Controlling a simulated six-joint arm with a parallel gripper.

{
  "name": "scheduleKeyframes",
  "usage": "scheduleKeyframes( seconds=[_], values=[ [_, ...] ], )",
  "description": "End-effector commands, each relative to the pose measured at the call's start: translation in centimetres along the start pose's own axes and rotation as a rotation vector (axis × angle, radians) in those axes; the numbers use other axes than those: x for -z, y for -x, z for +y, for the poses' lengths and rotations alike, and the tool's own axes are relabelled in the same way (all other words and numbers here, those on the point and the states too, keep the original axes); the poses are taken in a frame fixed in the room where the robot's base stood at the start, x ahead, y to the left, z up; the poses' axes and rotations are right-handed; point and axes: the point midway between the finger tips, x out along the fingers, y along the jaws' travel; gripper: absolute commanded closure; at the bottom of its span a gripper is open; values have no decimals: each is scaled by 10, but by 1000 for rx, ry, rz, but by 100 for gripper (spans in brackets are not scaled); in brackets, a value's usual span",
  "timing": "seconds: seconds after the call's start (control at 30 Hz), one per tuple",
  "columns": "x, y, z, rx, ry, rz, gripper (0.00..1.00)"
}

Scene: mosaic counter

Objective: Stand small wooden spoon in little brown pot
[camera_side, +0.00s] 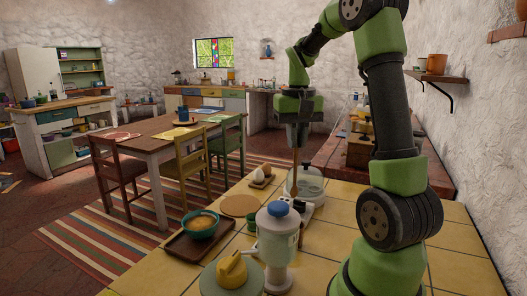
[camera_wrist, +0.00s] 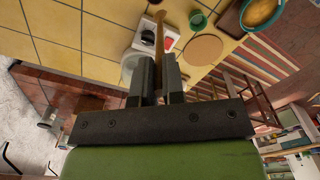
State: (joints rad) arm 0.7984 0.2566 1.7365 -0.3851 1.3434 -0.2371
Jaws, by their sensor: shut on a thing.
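My gripper (camera_side: 297,146) is shut on the small wooden spoon (camera_side: 295,170), which hangs upright below it over the tiled counter. In the wrist view the spoon (camera_wrist: 160,42) runs out from between my fingertips (camera_wrist: 157,70), its far end near a white object with red and black parts.
A blue-lidded blender (camera_side: 277,240) stands in front, with a yellow juicer (camera_side: 231,270) beside it. A pale round pot (camera_side: 311,184) is close behind the spoon. A green cup (camera_wrist: 198,20), a round board (camera_side: 238,206) and a tray with a bowl (camera_side: 202,224) lie to the left.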

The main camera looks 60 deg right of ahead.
Motion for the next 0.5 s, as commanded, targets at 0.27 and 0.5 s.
scheduleKeyframes(
  seconds=[0.27, 0.5],
  values=[
    [0, -4, 12, 3, -47, -11, 100],
    [0, -23, 11, 3, -46, -13, 100]
  ],
)
